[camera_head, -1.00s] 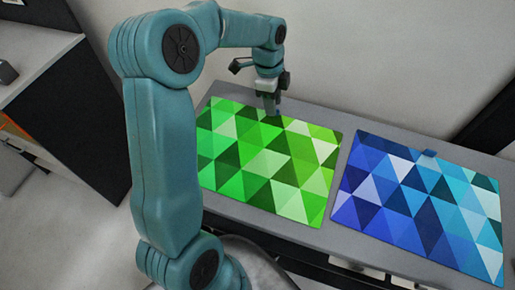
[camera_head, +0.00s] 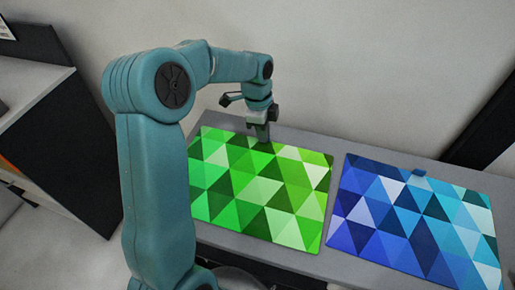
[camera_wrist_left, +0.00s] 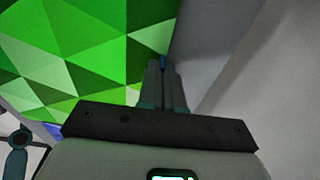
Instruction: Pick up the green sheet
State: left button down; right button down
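The green sheet (camera_head: 258,188), patterned with triangles, lies flat on the grey table (camera_head: 300,134). My left gripper (camera_head: 263,138) points down at the middle of its far edge. In the left wrist view the green sheet (camera_wrist_left: 75,45) fills the upper left. The left gripper's fingers (camera_wrist_left: 162,75) are close together there, with a small blue tab (camera_wrist_left: 163,61) at their tips. They look shut on this tab at the sheet's edge, though the fingertips partly hide it. My right gripper is not in view.
A pale wall (camera_head: 370,70) stands close behind the table. A dark cabinet (camera_head: 70,160) is at the left.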

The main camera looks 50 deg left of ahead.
pick_arm(q)
notch_tip(320, 180, up, 20)
jog(key=p, duration=0.1)
jog(key=shift+p, duration=0.4)
jog(key=shift+f, duration=0.1)
jog(key=shift+f, duration=0.1)
